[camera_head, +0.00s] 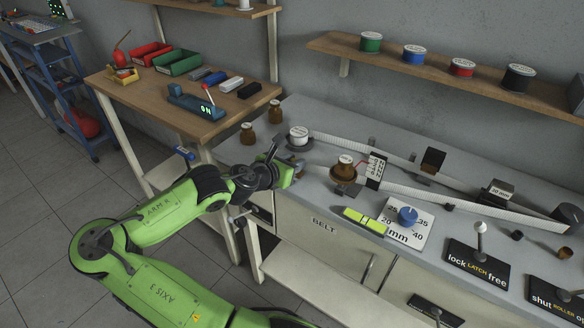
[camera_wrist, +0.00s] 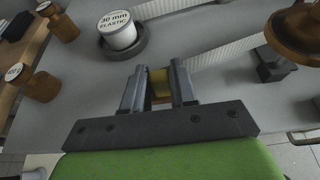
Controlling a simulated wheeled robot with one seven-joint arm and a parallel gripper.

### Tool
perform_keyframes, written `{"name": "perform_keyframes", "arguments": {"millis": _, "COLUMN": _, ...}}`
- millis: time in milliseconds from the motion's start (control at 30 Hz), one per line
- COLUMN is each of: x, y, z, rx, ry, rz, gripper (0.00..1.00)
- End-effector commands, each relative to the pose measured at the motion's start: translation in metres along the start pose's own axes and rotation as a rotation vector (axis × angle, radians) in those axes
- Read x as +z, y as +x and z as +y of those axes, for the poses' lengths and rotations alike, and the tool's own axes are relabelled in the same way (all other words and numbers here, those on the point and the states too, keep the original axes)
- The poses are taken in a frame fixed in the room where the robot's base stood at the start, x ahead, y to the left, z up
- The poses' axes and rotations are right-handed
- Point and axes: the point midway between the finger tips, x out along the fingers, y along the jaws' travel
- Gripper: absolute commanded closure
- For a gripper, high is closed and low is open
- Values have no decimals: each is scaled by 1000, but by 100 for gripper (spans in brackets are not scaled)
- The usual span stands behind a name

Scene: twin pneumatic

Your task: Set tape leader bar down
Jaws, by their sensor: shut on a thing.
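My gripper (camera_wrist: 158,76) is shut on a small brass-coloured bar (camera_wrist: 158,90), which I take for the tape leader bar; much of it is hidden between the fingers. In the head view my gripper (camera_head: 294,168) is over the left part of the grey bench, in front of a white reel marked 30 mm elastic (camera_head: 299,133). The reel also shows in the wrist view (camera_wrist: 118,32), sitting in a dark round holder just beyond the fingers. I cannot tell whether the bar touches the bench.
White ribbed tape (camera_head: 345,147) runs right from near the reel. A brown spool (camera_head: 345,170) stands right of my gripper. A yellow-green tool (camera_head: 365,221) and a blue-knob dial plate (camera_head: 408,216) lie at the bench's front.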

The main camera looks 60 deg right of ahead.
Motion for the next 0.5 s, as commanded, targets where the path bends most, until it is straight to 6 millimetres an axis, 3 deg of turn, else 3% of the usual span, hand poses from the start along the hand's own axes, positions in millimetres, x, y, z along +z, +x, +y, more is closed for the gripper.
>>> {"name": "perform_keyframes", "arguments": {"millis": 267, "x": -1, "y": 0, "z": 0, "rx": 1, "ry": 2, "rz": 1, "gripper": 100}}
{"name": "perform_keyframes", "arguments": {"millis": 300, "x": 0, "y": 0, "z": 0, "rx": 1, "ry": 2, "rz": 1, "gripper": 67}}
{"name": "perform_keyframes", "arguments": {"millis": 433, "x": 0, "y": 0, "z": 0, "rx": 1, "ry": 2, "rz": 1, "gripper": 47}}
{"name": "perform_keyframes", "arguments": {"millis": 500, "x": 0, "y": 0, "z": 0, "rx": 1, "ry": 2, "rz": 1, "gripper": 47}}
